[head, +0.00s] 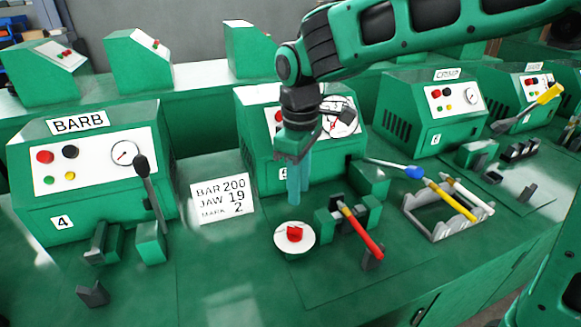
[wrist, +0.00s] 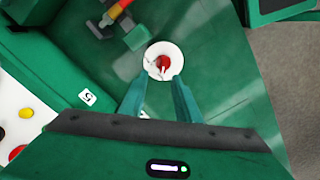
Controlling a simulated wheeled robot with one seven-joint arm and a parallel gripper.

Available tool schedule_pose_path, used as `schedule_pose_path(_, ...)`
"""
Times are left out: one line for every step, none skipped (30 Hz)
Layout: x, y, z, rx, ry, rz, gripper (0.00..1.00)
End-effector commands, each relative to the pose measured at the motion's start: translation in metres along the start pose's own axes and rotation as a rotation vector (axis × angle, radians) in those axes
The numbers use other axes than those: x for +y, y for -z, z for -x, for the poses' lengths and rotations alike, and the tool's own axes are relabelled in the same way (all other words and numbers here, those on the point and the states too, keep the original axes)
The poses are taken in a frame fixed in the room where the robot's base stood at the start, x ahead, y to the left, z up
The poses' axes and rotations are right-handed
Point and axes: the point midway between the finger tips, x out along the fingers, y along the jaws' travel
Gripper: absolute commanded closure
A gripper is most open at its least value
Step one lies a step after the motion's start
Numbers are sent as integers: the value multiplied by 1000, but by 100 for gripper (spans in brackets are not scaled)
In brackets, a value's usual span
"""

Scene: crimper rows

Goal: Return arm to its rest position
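My gripper (head: 298,190) hangs from my green arm, fingers pointing down, in front of the middle crimper machine (head: 258,150). It is above the bench, a little higher than a white disc with a red part on it (head: 311,238). In the wrist view the two teal fingers (wrist: 160,95) stand apart with nothing between them. The white disc (wrist: 150,70) shows beyond the fingertips there. My gripper looks empty and does not appear to touch the disc.
A BARB machine (head: 85,170) marked 4 stands left, and a card (head: 222,200) reads BAR 200, JAW 19, MARK 2. A red-and-yellow-handled tool (head: 360,230) sits in a green holder right of the disc. A grey rack (head: 437,233) holds more tools.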

Motion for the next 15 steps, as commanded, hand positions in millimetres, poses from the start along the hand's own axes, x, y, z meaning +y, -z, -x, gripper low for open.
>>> schedule_pose_path(7,-10,2,0,-5,-36,70)
schedule_pose_path(12,-19,2,-2,-7,-64,70)
schedule_pose_path(19,-33,3,-5,-12,-115,70)
schedule_pose_path(26,-46,4,-6,-16,-160,70)
schedule_pose_path(32,-62,4,-9,-19,-213,70)
schedule_pose_path(41,-85,5,-12,-24,-290,70)
schedule_pose_path(47,-103,6,-13,-28,-353,70)
schedule_pose_path(52,-123,6,-15,-31,-421,70)
schedule_pose_path(57,-149,6,-18,-35,-510,70)
schedule_pose_path(60,-169,5,-20,-36,-578,70)
schedule_pose_path(61,-188,4,-20,-37,-646,70)
schedule_pose_path(62,-215,3,-21,-38,-740,70)
schedule_pose_path(60,-234,2,-21,-38,-811,70)
schedule_pose_path(58,-254,0,-21,-37,-883,70)
schedule_pose_path(53,-279,-2,-20,-35,-980,70)
